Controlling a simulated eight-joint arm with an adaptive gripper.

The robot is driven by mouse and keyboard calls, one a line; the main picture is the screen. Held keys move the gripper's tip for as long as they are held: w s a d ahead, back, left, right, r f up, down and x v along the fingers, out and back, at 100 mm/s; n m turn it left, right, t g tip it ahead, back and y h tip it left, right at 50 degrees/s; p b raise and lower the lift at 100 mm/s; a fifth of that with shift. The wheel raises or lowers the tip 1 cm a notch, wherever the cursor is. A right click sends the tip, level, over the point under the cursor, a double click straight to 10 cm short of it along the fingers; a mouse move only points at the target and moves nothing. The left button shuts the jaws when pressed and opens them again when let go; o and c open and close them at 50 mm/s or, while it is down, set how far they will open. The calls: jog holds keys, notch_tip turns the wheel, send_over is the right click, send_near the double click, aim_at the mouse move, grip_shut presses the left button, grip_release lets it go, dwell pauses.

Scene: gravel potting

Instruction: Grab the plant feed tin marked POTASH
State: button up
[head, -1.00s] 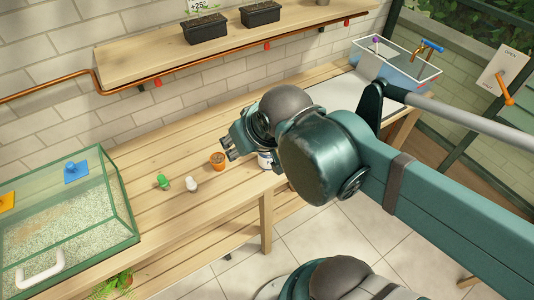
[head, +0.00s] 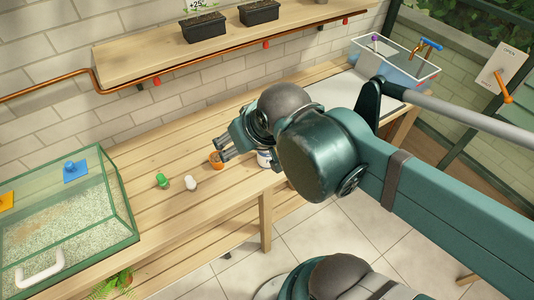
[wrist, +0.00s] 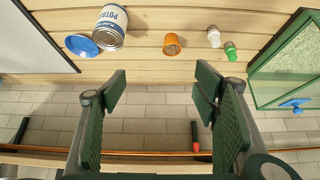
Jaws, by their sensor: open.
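The POTASH tin (wrist: 113,22) is at the upper left of the wrist view, with a white label above blue print. A blue disc (wrist: 82,45) lies right beside it. In the head view the tin (head: 264,158) is mostly hidden behind my arm; only a white and dark sliver shows. My gripper (wrist: 163,82) is open and empty, its two dark ridged fingers wide apart. The tin is outside the fingers, beyond the left one in the wrist view. In the head view my gripper (head: 221,148) is over the bench near a small terracotta pot (head: 216,160).
A white piece (head: 190,183) and a green piece (head: 162,181) stand on the bench. A glass gravel tank (head: 127,231) is at the left. A shelf (head: 160,62) with dark planters and a copper pipe runs along the wall.

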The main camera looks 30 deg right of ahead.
jog(key=w+d+f+m+g+p, duration=0.1)
jog(key=w+d+f+m, duration=0.1)
jog(key=w+m, duration=0.15)
jog(key=m+g+p, duration=0.4)
jog(key=m+g, duration=0.1)
jog(key=m, duration=0.8)
send_over(267, 157)
jog(key=w, duration=0.3)
jog(key=f, duration=1)
jog(key=shift+w+d+f, duration=0.1)
jog(key=shift+w+d, duration=0.05)
jog(key=shift+d, duration=0.1)
jog(key=shift+d+f+m+g+p, duration=0.25)
jog(key=shift+d+f+m, duration=0.2)
jog(key=shift+f, duration=0.25)
jog(key=shift+d+f+m+g+p, duration=0.3)
jog(key=shift+f+m, duration=0.2)
jog(key=shift+f, duration=0.15)
jog(key=shift+f+b, duration=0.35)
jog(key=shift+f, duration=0.95)
jog(key=shift+f+b, duration=0.8)
jog(key=shift+f, duration=1.8)
jog(key=shift+c, duration=0.3)
